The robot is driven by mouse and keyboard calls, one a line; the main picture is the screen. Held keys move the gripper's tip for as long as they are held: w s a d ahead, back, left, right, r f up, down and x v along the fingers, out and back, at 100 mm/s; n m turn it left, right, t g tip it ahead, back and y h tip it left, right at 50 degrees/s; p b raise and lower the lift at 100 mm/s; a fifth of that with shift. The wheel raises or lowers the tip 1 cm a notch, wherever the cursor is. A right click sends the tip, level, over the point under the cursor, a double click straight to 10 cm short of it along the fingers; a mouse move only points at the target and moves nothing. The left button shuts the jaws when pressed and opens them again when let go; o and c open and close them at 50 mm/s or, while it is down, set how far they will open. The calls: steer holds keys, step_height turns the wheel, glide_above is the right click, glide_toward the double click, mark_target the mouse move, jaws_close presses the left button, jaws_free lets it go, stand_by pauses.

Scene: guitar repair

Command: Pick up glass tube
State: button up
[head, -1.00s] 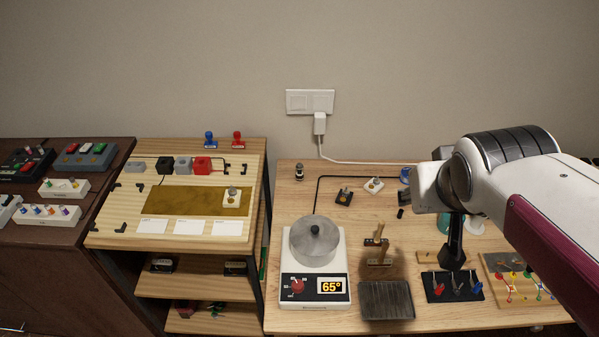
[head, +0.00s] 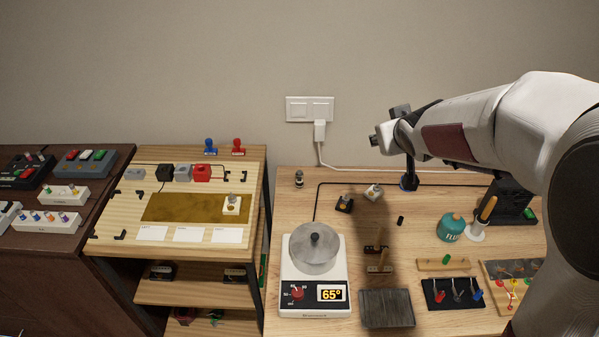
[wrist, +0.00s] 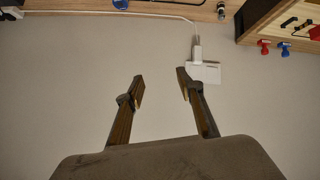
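A small upright piece (head: 299,178), dark at the bottom with a paler, glassy-looking upper part, stands at the back left of the workbench in the head view. It may be the glass tube, but it is too small to be sure. What looks like the same piece (wrist: 221,8) shows at the top edge of the wrist view. My gripper (head: 378,142) is raised above the back of the bench, to the right of that piece and well apart from it. In the wrist view my gripper (wrist: 160,88) has its two fingers spread, with nothing between them, facing the wall.
A wall socket (head: 310,108) with a plugged-in white cable is behind the bench. A hotplate (head: 315,303) with a metal pot (head: 314,250) stands at front left. A flux jar (head: 451,228) and small parts stand at right. A dark cable crosses the back.

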steer(key=w+a+f+n+y, duration=0.25)
steer(key=w+f, duration=0.25)
steer(key=w, duration=0.3)
steer(key=n+y, duration=0.2)
steer(key=y, duration=0.2)
glide_toward(302, 177)
steer(key=w+d+r, duration=0.4)
steer(key=r, duration=0.1)
steer(key=a+f+y, duration=0.1)
steer(key=f, duration=0.1)
steer(key=a+f, duration=0.1)
steer(key=f, duration=0.1)
steer(key=a+f+n+y, duration=0.1)
steer(key=a+f, duration=0.1)
steer(key=shift+s+f+y, duration=0.3)
steer(key=shift+s+y, duration=0.05)
steer(key=shift+s, duration=0.05)
steer(key=shift+s+a+f, duration=0.15)
steer(key=shift+a+f, duration=0.1)
steer(key=shift+f, duration=0.2)
steer(key=shift+x, duration=1.3)
steer(key=shift+a, duration=0.1)
